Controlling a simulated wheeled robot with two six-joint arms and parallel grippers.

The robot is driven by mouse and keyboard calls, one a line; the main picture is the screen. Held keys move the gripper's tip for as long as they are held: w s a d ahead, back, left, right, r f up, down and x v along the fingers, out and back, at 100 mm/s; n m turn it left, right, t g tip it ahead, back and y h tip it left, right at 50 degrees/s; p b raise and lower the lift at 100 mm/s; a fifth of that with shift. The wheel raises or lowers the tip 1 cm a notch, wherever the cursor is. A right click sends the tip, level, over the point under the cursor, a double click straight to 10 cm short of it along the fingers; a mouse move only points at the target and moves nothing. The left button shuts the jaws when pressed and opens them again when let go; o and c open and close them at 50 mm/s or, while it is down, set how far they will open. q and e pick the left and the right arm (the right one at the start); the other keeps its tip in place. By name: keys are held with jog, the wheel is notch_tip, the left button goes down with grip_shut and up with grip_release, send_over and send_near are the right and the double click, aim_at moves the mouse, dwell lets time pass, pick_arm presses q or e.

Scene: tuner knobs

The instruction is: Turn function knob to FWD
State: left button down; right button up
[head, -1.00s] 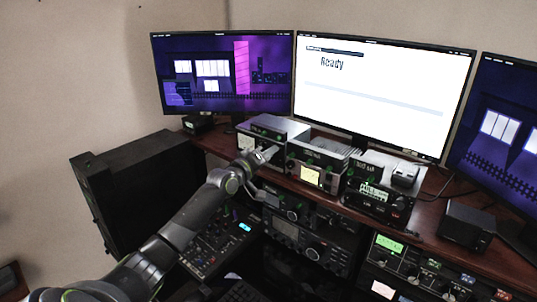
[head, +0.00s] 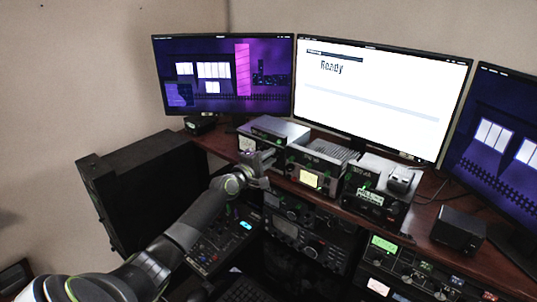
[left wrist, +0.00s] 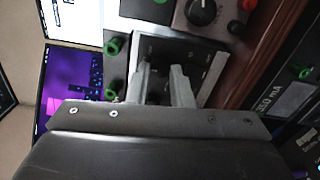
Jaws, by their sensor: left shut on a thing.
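The tuner (head: 270,131) is the leftmost grey-topped box on the desk shelf, with a lit meter at the left of its front. My left gripper (head: 262,160) is at its front face, fingers toward the panel. In the left wrist view my left gripper (left wrist: 162,72) has its two fingers against the dark panel (left wrist: 195,52), shut on what seems to be the function knob. The fingers largely hide the knob, and I cannot read its setting. Green knobs (left wrist: 116,46) stand on the panel beside the fingers. My right gripper is not in view.
Monitors (head: 380,95) stand behind. Below are a mixer (head: 222,240) and more radios (head: 300,238).

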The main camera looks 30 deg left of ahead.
pick_arm(q)
jog(key=shift+n+p, duration=0.95)
jog(key=shift+n, duration=2.35)
jog(key=c, duration=1.3)
grip_release()
jog(key=shift+w+d+f, duration=0.1)
